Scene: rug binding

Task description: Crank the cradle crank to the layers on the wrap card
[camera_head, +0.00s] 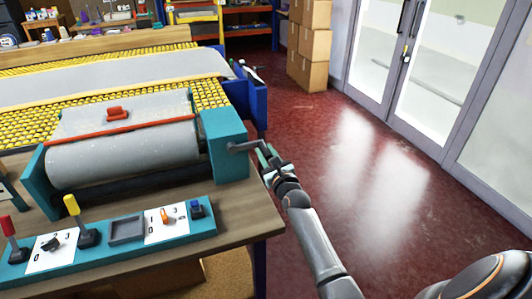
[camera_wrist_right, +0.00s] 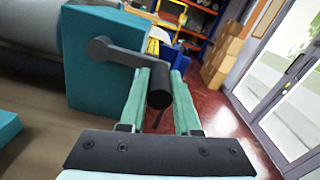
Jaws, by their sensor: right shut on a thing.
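The cradle is a teal frame (camera_head: 222,130) holding a grey carpet roll (camera_head: 125,153) on the wooden bench. The cradle crank (camera_head: 243,147) is a dark grey arm on the right end block, pointing right in the head view. The crank also shows in the right wrist view (camera_wrist_right: 118,53), with its dark handle (camera_wrist_right: 159,92) between the fingers. My right gripper (camera_head: 267,156) is shut on the crank handle, its teal fingers on either side. I cannot pick out a wrap card for certain. My left gripper is not in view.
A teal control panel (camera_head: 105,258) with levers, knobs and white dial plates lies along the bench front (camera_head: 235,212). A yellow roller conveyor (camera_head: 212,94) runs behind the roll. Cardboard boxes (camera_head: 308,45) and glass doors (camera_head: 417,60) stand beyond open red floor.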

